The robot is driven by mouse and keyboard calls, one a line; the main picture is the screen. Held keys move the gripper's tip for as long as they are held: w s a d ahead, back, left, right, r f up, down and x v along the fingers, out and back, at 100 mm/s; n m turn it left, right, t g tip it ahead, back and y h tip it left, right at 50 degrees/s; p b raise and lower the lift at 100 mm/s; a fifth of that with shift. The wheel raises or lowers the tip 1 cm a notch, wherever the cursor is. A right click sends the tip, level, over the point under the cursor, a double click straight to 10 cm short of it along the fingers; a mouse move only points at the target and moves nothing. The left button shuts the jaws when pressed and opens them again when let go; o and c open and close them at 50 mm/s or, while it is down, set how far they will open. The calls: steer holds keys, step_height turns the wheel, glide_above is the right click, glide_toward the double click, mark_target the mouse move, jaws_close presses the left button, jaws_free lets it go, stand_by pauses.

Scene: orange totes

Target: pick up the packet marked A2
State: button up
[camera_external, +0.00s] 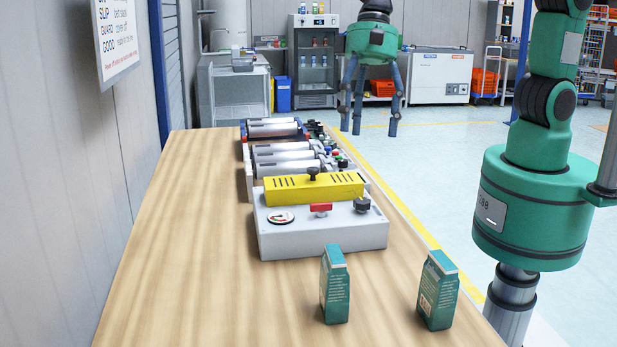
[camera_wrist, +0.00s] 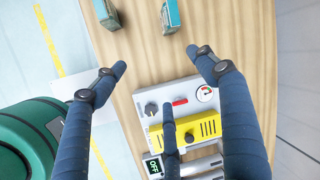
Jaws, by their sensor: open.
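Two teal-green packets stand upright on the wooden table in the external view, a left packet (camera_external: 335,286) and a right packet (camera_external: 438,290). Their markings are too small to read, so I cannot tell which is A2. The wrist view shows them cut off at its top edge, one packet (camera_wrist: 107,14) left and the other packet (camera_wrist: 171,16) right. My gripper (camera_external: 372,128) hangs fingers-down in the external view, above the table and apart from both packets. In the wrist view my gripper (camera_wrist: 157,72) has its dark blue fingers spread open, with nothing between them.
A grey machine (camera_external: 320,237) with a yellow top block, red handle and gauge stands behind the packets. More units with metal rollers (camera_external: 285,155) stand behind it. A wall (camera_external: 60,200) runs along the table's left. Bare table lies left of the packets and between them.

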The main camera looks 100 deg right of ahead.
mark_target(339, 291)
steer(key=w+a+f+m, duration=0.3)
steer(key=a+f, duration=0.1)
steer(key=f, duration=0.3)
steer(key=w+a+f+m+g+y+p, duration=0.1)
steer(key=w+a+f+m, duration=0.2)
steer(key=f, duration=0.5)
steer(key=shift+w+a+f+g, duration=0.25)
steer(key=shift+w+a+g, duration=0.05)
steer(key=shift+w+a, duration=0.4)
steer(key=shift+b+x, duration=0.6)
steer(key=shift+x, duration=3.7)
steer(key=shift+b+x, duration=0.5)
steer(key=shift+x, duration=2.1)
steer(key=shift+d, duration=0.1)
steer(key=shift+c, duration=0.2)
steer(key=c, duration=1.3)
